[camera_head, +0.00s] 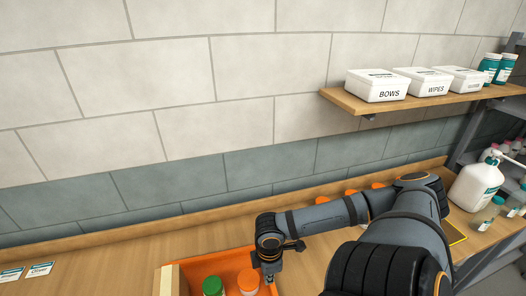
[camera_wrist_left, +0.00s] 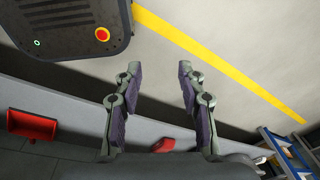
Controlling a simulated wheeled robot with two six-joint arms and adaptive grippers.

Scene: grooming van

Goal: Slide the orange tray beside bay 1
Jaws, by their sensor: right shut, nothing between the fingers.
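The orange tray (camera_head: 226,259) is at the bottom of the head view on the wooden counter, cut off by the lower edge. It holds a green-lidded jar (camera_head: 212,286), an orange-lidded jar (camera_head: 248,281) and a pale wooden piece (camera_head: 168,281) at its left. My right gripper (camera_head: 270,277) points down at the tray's right end, shut and empty; whether it touches the tray I cannot tell. In the left wrist view my left gripper (camera_wrist_left: 160,70) is open and empty, over the floor. No bay marked 1 can be read.
Two label cards (camera_head: 25,271) lie on the counter at far left, with bare counter (camera_head: 110,262) between them and the tray. Orange items (camera_head: 378,186) sit behind my right arm. A shelf (camera_head: 420,102) holds white boxes. A pump bottle (camera_head: 476,184) stands right.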

